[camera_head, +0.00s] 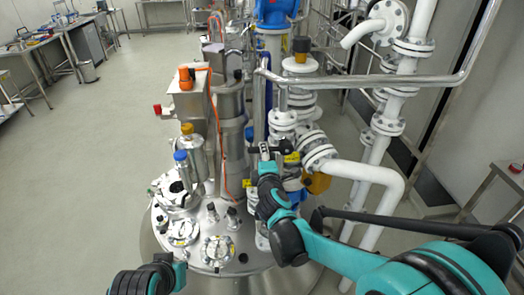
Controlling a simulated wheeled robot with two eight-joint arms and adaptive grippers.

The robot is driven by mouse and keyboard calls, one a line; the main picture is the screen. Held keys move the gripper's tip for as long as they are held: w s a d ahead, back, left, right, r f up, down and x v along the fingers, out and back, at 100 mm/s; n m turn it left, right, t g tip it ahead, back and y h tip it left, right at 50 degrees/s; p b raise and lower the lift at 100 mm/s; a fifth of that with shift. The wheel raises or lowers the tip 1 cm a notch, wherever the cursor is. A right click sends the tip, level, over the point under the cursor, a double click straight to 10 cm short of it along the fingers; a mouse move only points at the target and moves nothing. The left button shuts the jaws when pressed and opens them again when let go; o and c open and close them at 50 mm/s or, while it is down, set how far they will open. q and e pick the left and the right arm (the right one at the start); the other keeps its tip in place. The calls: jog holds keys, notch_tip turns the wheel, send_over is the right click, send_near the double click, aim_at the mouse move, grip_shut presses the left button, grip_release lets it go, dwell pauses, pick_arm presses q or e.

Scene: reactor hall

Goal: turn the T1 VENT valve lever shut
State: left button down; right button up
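My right arm reaches in from the lower right, and its gripper (266,152) is at the valve piping above the vessel lid. A small dark lever-like part (283,147) shows right beside the fingertips, near a yellow tag (292,158) whose text is too small to read. I cannot tell whether this is the T1 VENT lever, whether the fingers touch it, or how far they are apart.
The steel vessel lid (210,214) carries several ports and fittings. White flanged pipes (365,172) stand close to the right of my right gripper, and a bent steel tube (370,79) crosses above it. An orange cable (217,140) hangs to the left. The floor at left is clear.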

jog(key=s+r, duration=0.1)
jog(key=s, duration=0.6)
jog(key=shift+s+d+r, duration=0.15)
jog(key=shift+s+r, duration=0.1)
jog(key=shift+r, duration=0.05)
jog(key=s+a+r+n+y+b, duration=0.1)
jog(key=s+r+n+y, duration=0.2)
jog(key=n, duration=1.2)
jog(key=s+a+r+n+y+b, duration=0.1)
jog(key=s+n+y, duration=0.3)
jog(key=n, duration=1.1)
jog(key=s+d+f+n+g+h+b, duration=0.1)
jog(key=s+d+f+n+g+h, duration=0.2)
jog(key=s+d+f+n, duration=0.4)
jog(key=s+d+f+n+g+h+b, duration=0.1)
jog(key=s+d+f+n+g+h, duration=0.3)
jog(key=n, duration=1.2)
jog(key=s+d+f+g, duration=0.1)
jog(key=s+d+f, duration=0.2)
jog(key=s+f, duration=0.2)
notch_tip(320, 180, down, 2)
jog(key=shift+s+d+f+n+g+h, duration=0.1)
jog(key=shift+s+d+n+g+h, duration=0.2)
jog(key=shift+s+d+n+g, duration=0.1)
